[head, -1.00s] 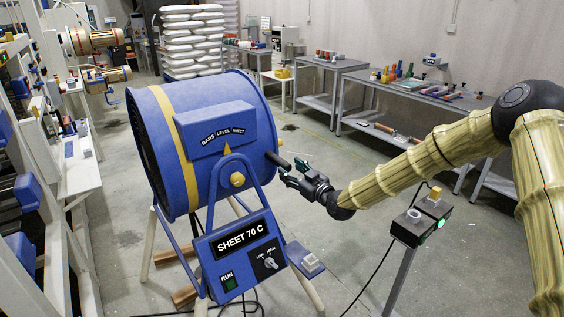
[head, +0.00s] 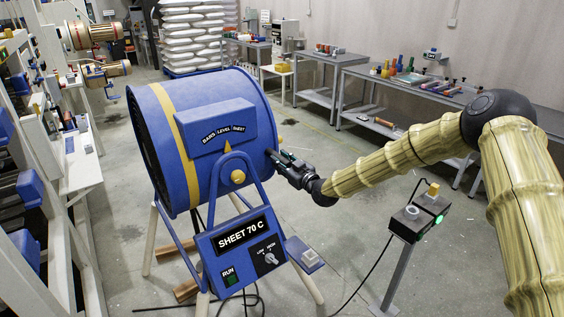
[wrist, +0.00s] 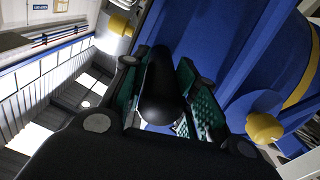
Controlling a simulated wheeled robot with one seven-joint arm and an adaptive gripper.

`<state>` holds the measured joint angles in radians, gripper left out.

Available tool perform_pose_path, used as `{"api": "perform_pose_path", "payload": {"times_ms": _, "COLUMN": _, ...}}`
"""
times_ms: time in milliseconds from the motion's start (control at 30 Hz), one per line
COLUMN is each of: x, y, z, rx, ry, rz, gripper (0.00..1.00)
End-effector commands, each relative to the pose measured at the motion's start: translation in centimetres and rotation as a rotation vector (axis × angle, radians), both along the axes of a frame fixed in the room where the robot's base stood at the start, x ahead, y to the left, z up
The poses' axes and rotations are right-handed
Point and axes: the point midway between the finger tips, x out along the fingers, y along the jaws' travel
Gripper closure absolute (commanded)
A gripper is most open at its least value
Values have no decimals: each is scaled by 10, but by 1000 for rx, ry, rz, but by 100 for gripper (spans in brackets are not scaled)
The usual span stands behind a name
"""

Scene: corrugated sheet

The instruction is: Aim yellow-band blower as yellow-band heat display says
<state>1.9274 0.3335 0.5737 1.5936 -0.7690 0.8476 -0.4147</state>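The yellow-band blower (head: 205,130) is a blue drum with a yellow band, on a tilting frame. Its scale plate (head: 230,125) reads BARS, LEVEL, SHEET, and the yellow pointer (head: 227,147) stands near LEVEL. The heat display (head: 241,234) below reads SHEET 70 C. A black handle (wrist: 160,90) sticks out of the drum's right end. My gripper (head: 282,160) is at this handle; in the wrist view its green-padded fingers lie on both sides of it, with some gap visible at the right finger. The head view mostly hides the handle behind the fingers.
Below the display are a green RUN button (head: 229,277) and a LOW/HIGH knob (head: 271,258). A post with a black control box (head: 418,217) stands at right, its cable on the floor. Workbenches (head: 410,88) line the back wall; white racks stand left.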

Motion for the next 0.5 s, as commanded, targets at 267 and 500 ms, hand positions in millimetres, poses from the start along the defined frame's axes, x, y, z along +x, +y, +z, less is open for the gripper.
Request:
{"api": "perform_pose_path", "payload": {"times_ms": 267, "x": 0, "y": -1, "z": 1, "rx": 1, "ry": -1, "rz": -1, "gripper": 100}}
{"api": "perform_pose_path", "payload": {"times_ms": 500, "x": 0, "y": 1, "z": 7, "rx": -27, "ry": -24, "rz": 2, "gripper": 100}}
